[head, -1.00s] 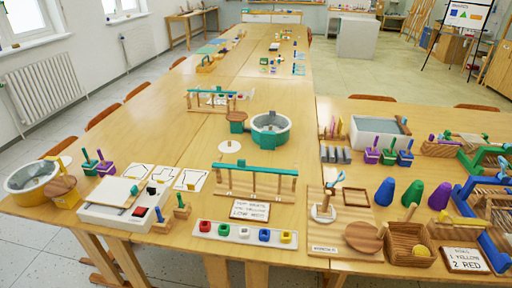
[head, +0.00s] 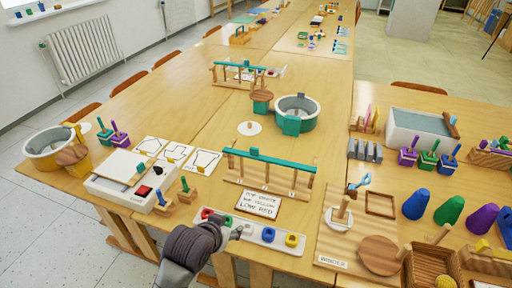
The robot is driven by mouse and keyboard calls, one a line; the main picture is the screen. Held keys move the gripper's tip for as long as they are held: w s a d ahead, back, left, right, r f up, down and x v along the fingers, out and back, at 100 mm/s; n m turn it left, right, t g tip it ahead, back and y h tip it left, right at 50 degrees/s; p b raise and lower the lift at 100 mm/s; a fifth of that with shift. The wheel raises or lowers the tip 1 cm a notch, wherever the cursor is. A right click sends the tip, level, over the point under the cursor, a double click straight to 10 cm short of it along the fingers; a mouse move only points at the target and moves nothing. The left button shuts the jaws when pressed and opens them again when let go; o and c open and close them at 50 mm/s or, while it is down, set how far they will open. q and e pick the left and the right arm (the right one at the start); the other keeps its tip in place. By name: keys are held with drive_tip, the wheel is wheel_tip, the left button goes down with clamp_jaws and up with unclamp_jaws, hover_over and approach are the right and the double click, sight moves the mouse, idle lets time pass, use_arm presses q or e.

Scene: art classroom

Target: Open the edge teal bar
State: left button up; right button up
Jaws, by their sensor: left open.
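The near teal bar (head: 275,160) lies across the top of a low wooden rack (head: 262,180) close to the table's front edge. It runs level along the rack from left to right. A second, similar rack with a teal bar (head: 238,67) stands farther back on the table. My left gripper (head: 243,232) comes in from the bottom and is open. It is in front of the near rack, apart from the teal bar, and covers part of a white tray in the picture. My right gripper is not in view.
The white tray (head: 249,232) with coloured pieces lies along the front edge. A lettered card (head: 260,205) lies between it and the rack. A white box (head: 120,192) is at left, a wooden board (head: 328,240) at right. A teal-rimmed tub (head: 298,113) stands behind.

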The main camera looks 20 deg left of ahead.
sight(254, 149)
use_arm(q)
drive_tip(key=w+r+t, duration=0.5)
drive_tip(key=w+r, duration=0.6)
drive_tip(key=r, duration=0.2)
drive_tip(key=shift+n, duration=0.4)
drive_tip(key=x, duration=1.3)
drive_tip(key=shift+w+f, duration=0.15)
drive_tip(key=shift+w, duration=0.15)
clamp_jaws()
